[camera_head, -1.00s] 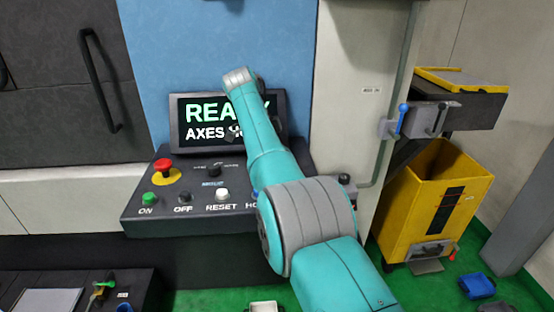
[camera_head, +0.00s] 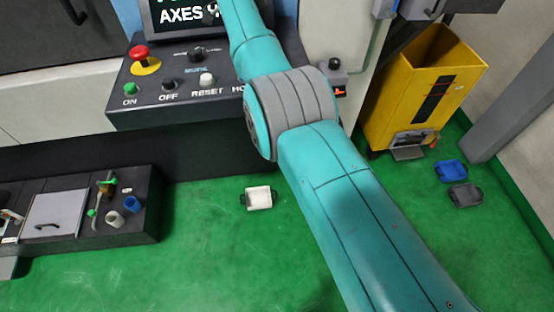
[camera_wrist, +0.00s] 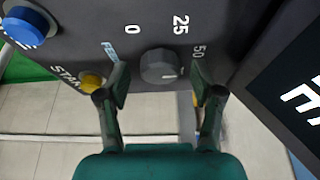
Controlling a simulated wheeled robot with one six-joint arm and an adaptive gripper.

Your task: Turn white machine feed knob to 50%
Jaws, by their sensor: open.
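The feed knob (camera_wrist: 161,66) is a round dark grey knob on the dark panel in the wrist view. White marks 0, 25 and 50 stand around it, with 25 above and 50 at its upper right. A faint pale line shows on its lower right side; its exact setting is hard to read. My gripper (camera_wrist: 157,84) is open, one finger left of the knob and one right, with gaps between fingers and knob. In the head view my arm covers that part of the console (camera_head: 125,105), and my gripper is not visible there.
A yellow START button (camera_wrist: 92,81) and a blue button (camera_wrist: 28,24) sit left of the knob in the wrist view. A screen edge (camera_wrist: 295,85) is at the right. In the head view, a red emergency button (camera_head: 140,54) and a yellow bin (camera_head: 418,90) flank the arm.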

